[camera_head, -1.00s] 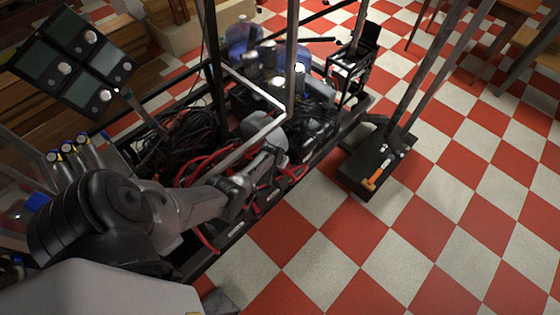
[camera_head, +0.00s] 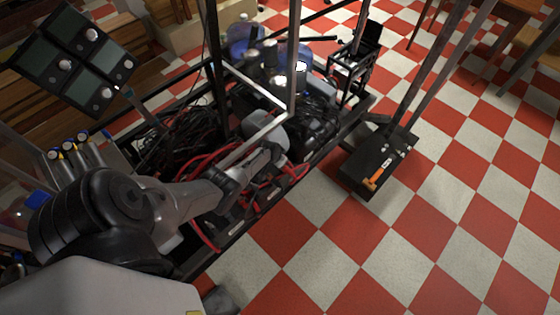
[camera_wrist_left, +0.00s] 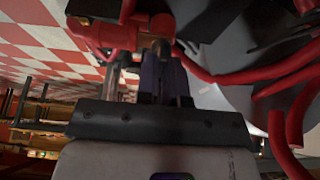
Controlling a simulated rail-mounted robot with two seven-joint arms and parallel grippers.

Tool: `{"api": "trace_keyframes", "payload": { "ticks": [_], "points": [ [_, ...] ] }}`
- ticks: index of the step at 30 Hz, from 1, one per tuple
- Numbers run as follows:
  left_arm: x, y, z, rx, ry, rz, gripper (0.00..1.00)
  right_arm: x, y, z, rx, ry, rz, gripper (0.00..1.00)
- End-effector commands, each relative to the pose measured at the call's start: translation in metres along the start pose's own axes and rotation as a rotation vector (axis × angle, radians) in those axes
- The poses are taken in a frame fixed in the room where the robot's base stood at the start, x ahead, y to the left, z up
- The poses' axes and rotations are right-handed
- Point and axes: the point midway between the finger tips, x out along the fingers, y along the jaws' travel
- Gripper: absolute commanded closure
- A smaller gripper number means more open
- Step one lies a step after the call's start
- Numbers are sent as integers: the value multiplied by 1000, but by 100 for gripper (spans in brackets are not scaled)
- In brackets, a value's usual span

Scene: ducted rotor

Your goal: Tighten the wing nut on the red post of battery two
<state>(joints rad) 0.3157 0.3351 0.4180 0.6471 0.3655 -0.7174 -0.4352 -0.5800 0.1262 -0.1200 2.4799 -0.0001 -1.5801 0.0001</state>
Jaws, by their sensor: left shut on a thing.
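In the head view my left arm reaches in from the left, and its gripper (camera_head: 268,160) is down among the red cables of the battery rack. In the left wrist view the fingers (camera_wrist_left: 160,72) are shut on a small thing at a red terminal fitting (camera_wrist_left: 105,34). I cannot read which battery this is. My right gripper is in neither view.
Thick red cables (camera_wrist_left: 285,72) curve close beside the fingers. The rack's upright metal posts (camera_head: 293,60) and crossbar stand close to my arm. A black box with an orange-handled tool (camera_head: 374,180) sits right of the rack. The checkered floor (camera_head: 440,220) is open there.

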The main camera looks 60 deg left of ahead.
Motion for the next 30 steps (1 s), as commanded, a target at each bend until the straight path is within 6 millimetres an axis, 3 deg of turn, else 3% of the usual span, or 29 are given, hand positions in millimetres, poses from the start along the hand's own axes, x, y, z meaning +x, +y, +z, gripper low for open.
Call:
{"api": "trace_keyframes", "payload": {
  "ticks": [2, 3, 11, 20, 30],
  "points": [
    [-2, 0, -4, 2, 6, -1, 100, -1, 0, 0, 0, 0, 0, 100],
    [-2, 0, -4, 2, 6, -1, 90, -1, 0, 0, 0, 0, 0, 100],
    [-1, 0, -2, 1, 3, -1, 66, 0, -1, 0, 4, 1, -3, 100],
    [-4, 0, -1, 0, 1, -1, 66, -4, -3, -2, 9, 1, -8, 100],
    [-53, -1, -3, 2, 2, -2, 66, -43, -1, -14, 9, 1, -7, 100]
  ]
}}
